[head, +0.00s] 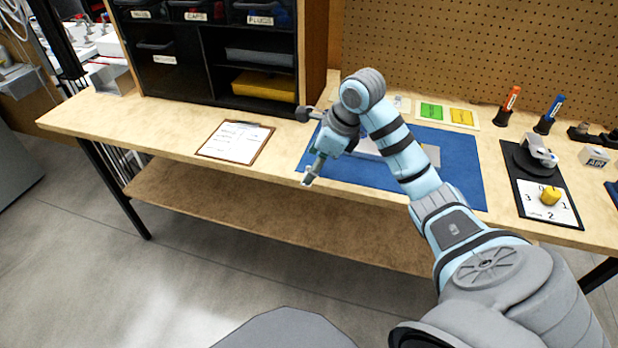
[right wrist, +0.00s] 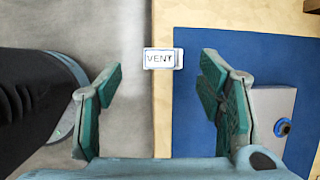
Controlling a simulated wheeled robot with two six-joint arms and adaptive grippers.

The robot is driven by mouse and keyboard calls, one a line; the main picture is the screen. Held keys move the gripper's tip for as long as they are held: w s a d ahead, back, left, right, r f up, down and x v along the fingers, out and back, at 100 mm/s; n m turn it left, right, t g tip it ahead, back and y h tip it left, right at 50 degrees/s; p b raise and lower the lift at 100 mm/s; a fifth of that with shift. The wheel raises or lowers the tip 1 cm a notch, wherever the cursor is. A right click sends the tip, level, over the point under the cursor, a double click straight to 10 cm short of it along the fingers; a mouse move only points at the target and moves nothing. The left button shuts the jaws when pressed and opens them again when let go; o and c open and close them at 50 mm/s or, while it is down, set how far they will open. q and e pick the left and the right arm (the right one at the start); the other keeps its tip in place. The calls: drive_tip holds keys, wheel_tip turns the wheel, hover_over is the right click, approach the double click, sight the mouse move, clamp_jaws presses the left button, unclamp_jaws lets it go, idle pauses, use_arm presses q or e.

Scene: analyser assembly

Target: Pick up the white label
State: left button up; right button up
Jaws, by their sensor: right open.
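A small white label (right wrist: 162,59) reading VENT shows in the right wrist view, overlapping the table's front edge beside the blue mat. I cannot tell its height or what supports it. My right gripper (right wrist: 161,85) has its teal fingers spread wide, with the label in the gap just beyond their tips, apart from both. In the head view the right gripper (head: 313,172) hangs over the mat's front left corner, and I cannot make the label out clearly there. My left gripper is not in view.
A grey housing (right wrist: 275,115) lies on the blue mat (head: 458,170), partly behind my right arm. A clipboard (head: 235,141) lies left. Green (head: 431,111) and yellow (head: 461,117) cards lie behind. A dial plate (head: 545,211) and white AIR block (head: 596,160) are right.

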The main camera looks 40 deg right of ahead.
drive_tip(key=b+x, duration=0.1)
drive_tip(key=x, duration=0.3)
drive_tip(key=shift+w, duration=0.2)
drive_tip(key=shift+r, duration=0.15)
drive_tip(key=c, duration=0.4)
clamp_jaws()
